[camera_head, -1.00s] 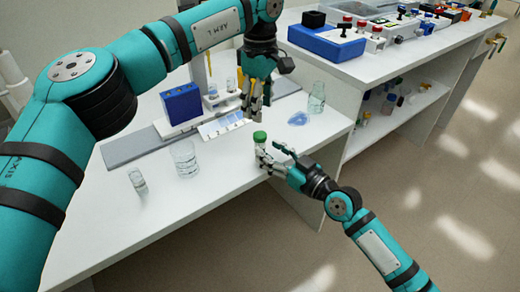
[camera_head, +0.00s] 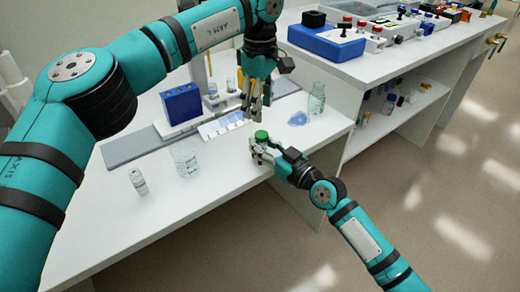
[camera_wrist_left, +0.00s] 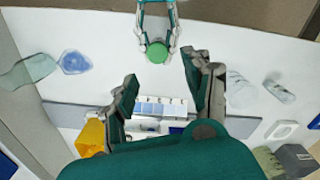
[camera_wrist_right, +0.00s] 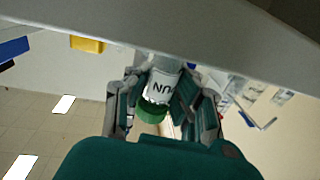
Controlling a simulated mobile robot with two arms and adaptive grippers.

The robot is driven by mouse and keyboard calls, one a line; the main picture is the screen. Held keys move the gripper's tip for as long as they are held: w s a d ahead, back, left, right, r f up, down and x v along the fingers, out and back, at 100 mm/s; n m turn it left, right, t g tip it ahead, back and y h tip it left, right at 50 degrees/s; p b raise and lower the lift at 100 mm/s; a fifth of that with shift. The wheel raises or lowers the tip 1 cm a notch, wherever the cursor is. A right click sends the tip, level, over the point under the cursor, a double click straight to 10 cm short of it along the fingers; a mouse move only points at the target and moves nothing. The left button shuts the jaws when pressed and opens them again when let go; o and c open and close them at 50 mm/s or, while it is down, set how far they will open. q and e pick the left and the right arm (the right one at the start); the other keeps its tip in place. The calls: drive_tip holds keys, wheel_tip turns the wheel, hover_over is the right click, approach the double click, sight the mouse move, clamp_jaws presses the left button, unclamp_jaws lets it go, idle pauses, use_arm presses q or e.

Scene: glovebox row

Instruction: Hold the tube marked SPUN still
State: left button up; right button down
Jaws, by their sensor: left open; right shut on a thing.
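The tube marked SPUN (camera_wrist_right: 164,82) has a green cap and a white label, on which the letters "UN" show in the right wrist view. My right gripper (camera_head: 262,146) is shut on this tube near the bench's front edge. The green cap (camera_head: 262,135) sticks out above the fingers in the head view. The cap also shows in the left wrist view (camera_wrist_left: 157,52), between the right gripper's fingers. My left gripper (camera_head: 256,103) is open and empty, above and behind the tube, pointing down. Most of the tube's body is hidden by the right fingers in the head view.
A beaker (camera_head: 186,161) and a small clear vial (camera_head: 138,181) stand on the bench at the left. A blue rack (camera_head: 182,104) stands behind. A clear bottle (camera_head: 316,98) and a blue dish (camera_head: 298,118) are at the right. The bench's front middle is clear.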

sight(265, 136)
idle(0.6)
use_arm(q)
drive_tip(key=m, duration=0.3)
drive_tip(key=d+m, duration=0.1)
drive_tip(key=m, duration=0.2)
drive_tip(key=shift+s, duration=0.2)
drive_tip(key=shift+s+d+m, duration=0.1)
drive_tip(key=shift+d+m, duration=0.05)
drive_tip(key=shift+m, duration=0.95)
drive_tip(key=shift+f+m, duration=0.1)
drive_tip(key=shift+m, duration=0.2)
drive_tip(key=shift+f, duration=3.9)
